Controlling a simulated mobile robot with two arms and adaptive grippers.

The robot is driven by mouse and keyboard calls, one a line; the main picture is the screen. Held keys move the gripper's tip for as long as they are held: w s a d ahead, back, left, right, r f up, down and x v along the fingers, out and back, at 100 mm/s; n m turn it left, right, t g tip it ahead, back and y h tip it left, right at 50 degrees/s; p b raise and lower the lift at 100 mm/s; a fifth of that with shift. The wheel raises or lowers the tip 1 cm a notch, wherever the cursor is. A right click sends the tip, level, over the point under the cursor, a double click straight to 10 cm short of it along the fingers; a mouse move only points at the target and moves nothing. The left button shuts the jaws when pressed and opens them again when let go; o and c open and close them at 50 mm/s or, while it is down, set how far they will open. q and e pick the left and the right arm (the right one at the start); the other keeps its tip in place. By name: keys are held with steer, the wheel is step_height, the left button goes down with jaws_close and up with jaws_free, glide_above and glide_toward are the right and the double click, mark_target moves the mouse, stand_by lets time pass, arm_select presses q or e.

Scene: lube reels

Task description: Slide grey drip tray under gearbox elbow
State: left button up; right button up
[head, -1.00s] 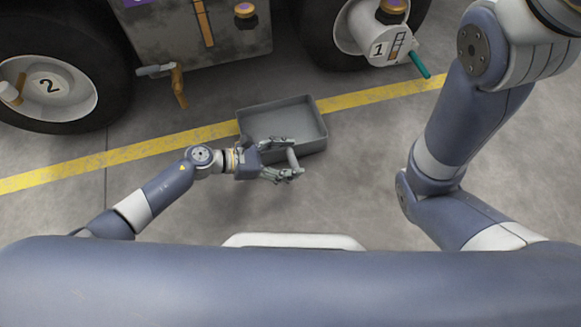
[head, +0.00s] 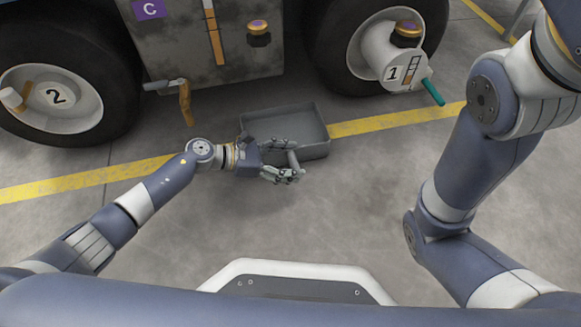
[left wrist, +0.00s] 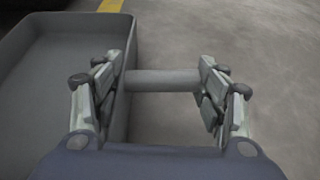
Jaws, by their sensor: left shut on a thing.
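The grey drip tray (head: 313,146) is a shallow open box on the floor in front of the vehicle, lying over the yellow line. In the left wrist view its wall (left wrist: 118,112) fills the left side. My left gripper (head: 284,160) is at the tray's near side. In the left wrist view its fingers (left wrist: 163,88) are at both ends of a grey bar, shut on it; the bar appears to be the tray's handle. An orange bent pipe (head: 186,103), apparently the gearbox elbow, hangs below the vehicle's body, left of and behind the tray. My right gripper is out of view.
Wheel 2 (head: 58,96) stands at the left and wheel 1 (head: 393,72) at the right, with a teal spout (head: 433,92) sticking out. The dirty grey housing (head: 180,55) hangs between them. The concrete floor (head: 360,205) in front is clear.

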arm_select(q)
steer(key=shift+w+r, duration=0.1)
steer(key=shift+w, duration=0.05)
steer(key=o, duration=1.8)
steer(key=shift+a, duration=0.15)
steer(key=v, duration=1.1)
steer(key=shift+a+r, duration=0.1)
steer(key=shift+a, duration=0.25)
